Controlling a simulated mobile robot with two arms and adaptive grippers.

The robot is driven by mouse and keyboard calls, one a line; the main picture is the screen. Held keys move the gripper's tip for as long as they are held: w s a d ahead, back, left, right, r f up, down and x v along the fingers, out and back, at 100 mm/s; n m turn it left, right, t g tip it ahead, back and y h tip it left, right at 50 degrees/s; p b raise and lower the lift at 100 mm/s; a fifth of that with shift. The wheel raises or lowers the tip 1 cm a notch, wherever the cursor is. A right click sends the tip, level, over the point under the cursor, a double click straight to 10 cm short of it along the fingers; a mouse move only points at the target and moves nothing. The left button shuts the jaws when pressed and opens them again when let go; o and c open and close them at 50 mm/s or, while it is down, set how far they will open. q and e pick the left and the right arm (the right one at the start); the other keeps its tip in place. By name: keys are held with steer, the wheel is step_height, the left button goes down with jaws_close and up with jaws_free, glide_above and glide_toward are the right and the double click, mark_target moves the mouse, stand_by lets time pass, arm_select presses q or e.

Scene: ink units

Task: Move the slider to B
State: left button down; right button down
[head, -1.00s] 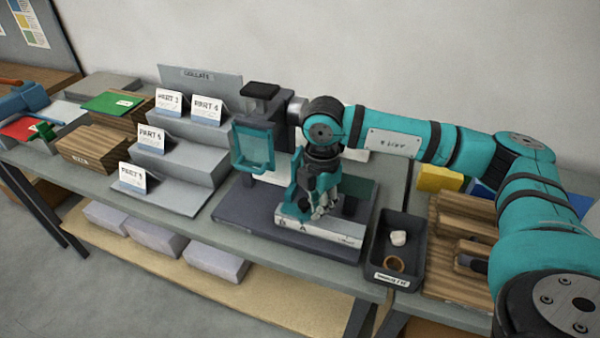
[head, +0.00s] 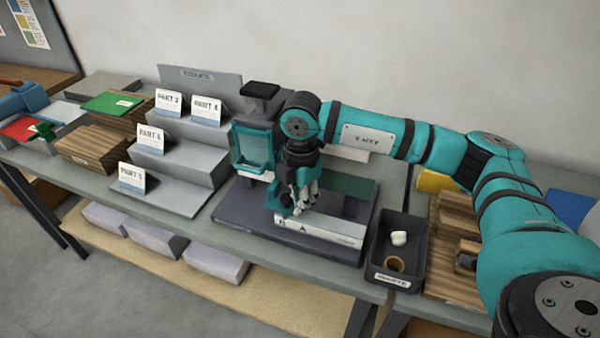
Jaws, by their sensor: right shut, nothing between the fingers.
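A fixture with a dark base (head: 235,207) stands mid-bench. Its pale rail (head: 335,232) has small marks on the front face, an A and another letter to its left that is hard to read. My right gripper (head: 298,208) points down at the left part of the rail, above the marks. Its fingers are together with nothing seen between them. A teal piece (head: 282,206) shows close at the left of the fingers; I cannot tell whether it is the slider or a gripper part. The gripper hides much of that spot. My left gripper is out of view.
A teal frame (head: 251,165) stands left of the gripper on the fixture, and a dark green plate (head: 352,187) is to the right. A black bin (head: 407,245) with small parts is at the right. Grey steps (head: 190,170) with part cards stand at the left.

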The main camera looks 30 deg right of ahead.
steer(key=shift+w+a, duration=0.2)
steer(key=shift+s, duration=0.1)
steer(key=shift+s+d, duration=0.4)
steer(key=shift+d, duration=0.05)
step_height(320, 180, up, 7)
steer(key=p, duration=0.4)
